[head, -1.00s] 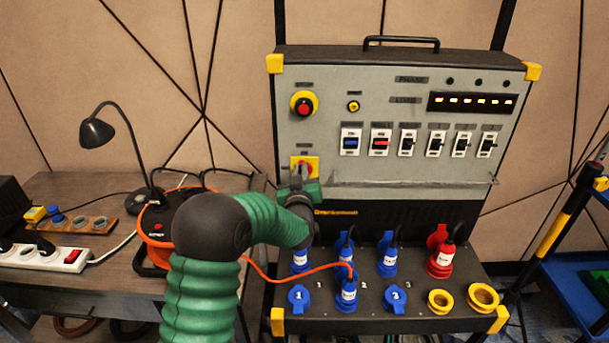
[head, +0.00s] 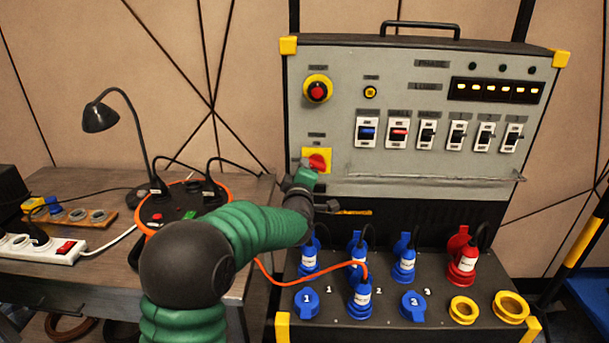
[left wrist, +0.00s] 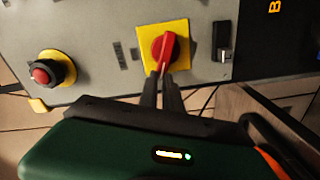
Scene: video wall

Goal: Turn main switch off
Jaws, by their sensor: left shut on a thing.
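The main switch is a red rotary knob on a yellow square plate (head: 318,160) at the lower left of the grey panel. In the left wrist view its red handle (left wrist: 165,48) stands slightly tilted from upright in the picture. My left gripper (left wrist: 163,76) has its two dark fingers close together at the lower end of the handle, shut on it. In the head view the left gripper (head: 308,178) reaches the knob from below, and its fingertips are largely hidden. My right gripper is in neither view.
A red emergency button (head: 317,91) sits above the switch. A row of breakers (head: 427,134) and a metal rail (head: 440,178) are to the right. Plugs and an orange cable (head: 320,278) are below. A desk with a lamp (head: 100,116) stands left.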

